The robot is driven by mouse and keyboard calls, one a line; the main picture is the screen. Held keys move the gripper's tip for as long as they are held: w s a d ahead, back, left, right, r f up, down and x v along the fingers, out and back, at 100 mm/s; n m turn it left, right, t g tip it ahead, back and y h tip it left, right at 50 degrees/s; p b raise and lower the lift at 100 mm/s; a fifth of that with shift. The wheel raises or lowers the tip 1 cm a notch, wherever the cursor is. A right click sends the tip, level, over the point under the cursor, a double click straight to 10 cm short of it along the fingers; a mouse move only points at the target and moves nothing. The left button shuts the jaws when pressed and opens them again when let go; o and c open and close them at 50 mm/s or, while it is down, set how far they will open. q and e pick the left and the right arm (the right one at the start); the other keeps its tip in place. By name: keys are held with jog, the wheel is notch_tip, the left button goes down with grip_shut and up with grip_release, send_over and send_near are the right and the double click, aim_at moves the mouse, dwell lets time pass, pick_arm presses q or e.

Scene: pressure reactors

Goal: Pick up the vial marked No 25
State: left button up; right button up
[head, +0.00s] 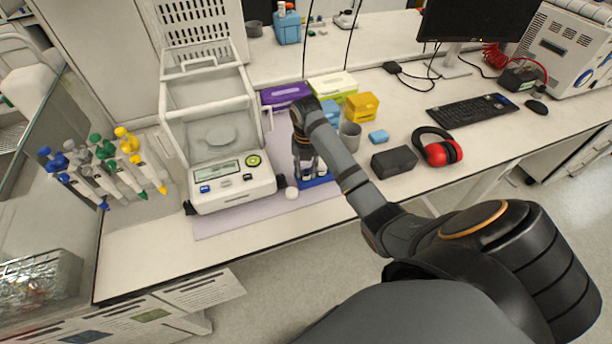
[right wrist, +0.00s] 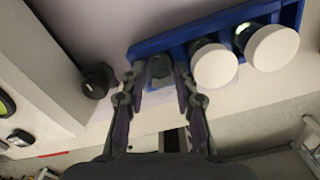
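My right gripper (right wrist: 159,76) points down at the rack's left end, fingers apart. A dark, roundish shape (right wrist: 160,67) lies between the fingertips; I cannot tell whether it is an uncapped vial or an empty slot. No number 25 is readable. My left gripper is out of view.
A grey cup (head: 349,136), a dark box (head: 394,161) and red earmuffs (head: 440,150) lie to the right. Pipettes (head: 100,165) stand far left.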

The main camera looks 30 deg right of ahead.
jog(key=shift+f, duration=0.1)
jog(key=shift+c, duration=1.4)
